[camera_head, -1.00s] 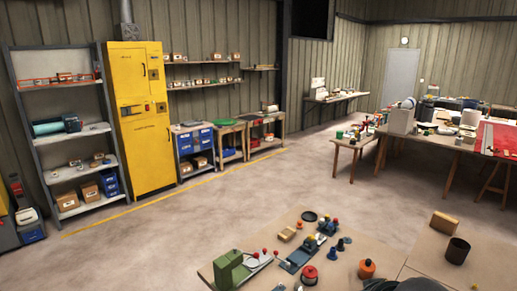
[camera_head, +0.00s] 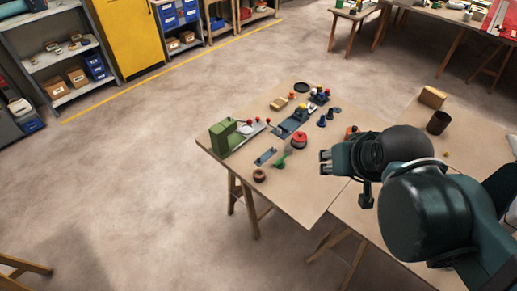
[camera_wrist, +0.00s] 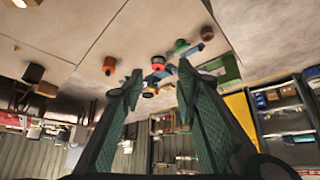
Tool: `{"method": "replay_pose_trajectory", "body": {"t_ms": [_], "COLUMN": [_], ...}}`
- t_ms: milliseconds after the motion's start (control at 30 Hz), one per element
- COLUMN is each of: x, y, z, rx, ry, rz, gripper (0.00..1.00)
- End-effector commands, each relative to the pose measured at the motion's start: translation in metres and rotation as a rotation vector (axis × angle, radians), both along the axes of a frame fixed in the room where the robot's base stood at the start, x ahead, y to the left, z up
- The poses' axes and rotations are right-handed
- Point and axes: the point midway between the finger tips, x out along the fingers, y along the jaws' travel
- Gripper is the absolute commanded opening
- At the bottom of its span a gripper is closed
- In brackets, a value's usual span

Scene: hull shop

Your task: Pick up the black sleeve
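A dark, near-black open cylinder (camera_head: 438,122), which fits the black sleeve, stands upright on the right part of the near table in the head view. It appears small at the left of the wrist view (camera_wrist: 33,73). My gripper (camera_head: 325,161) is left of it, over the table's middle, pointing left and apart from it. In the wrist view my gripper (camera_wrist: 161,71) has its two green fingers spread, with nothing held between them. A flat black ring (camera_head: 301,87) lies at the table's far edge.
A wooden block (camera_head: 432,97) stands just behind the cylinder. Bare tabletop surrounds the cylinder's front and right.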

Motion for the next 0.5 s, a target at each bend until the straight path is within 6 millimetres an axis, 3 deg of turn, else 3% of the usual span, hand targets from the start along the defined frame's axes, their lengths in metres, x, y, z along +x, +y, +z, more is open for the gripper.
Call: {"method": "replay_pose_trajectory", "body": {"t_ms": [500], "x": [0.0043], "y": [0.0017], "z": [0.0006], "rx": [-0.009], "ry": [0.008], "rz": [0.017], "gripper": [0.28]}}
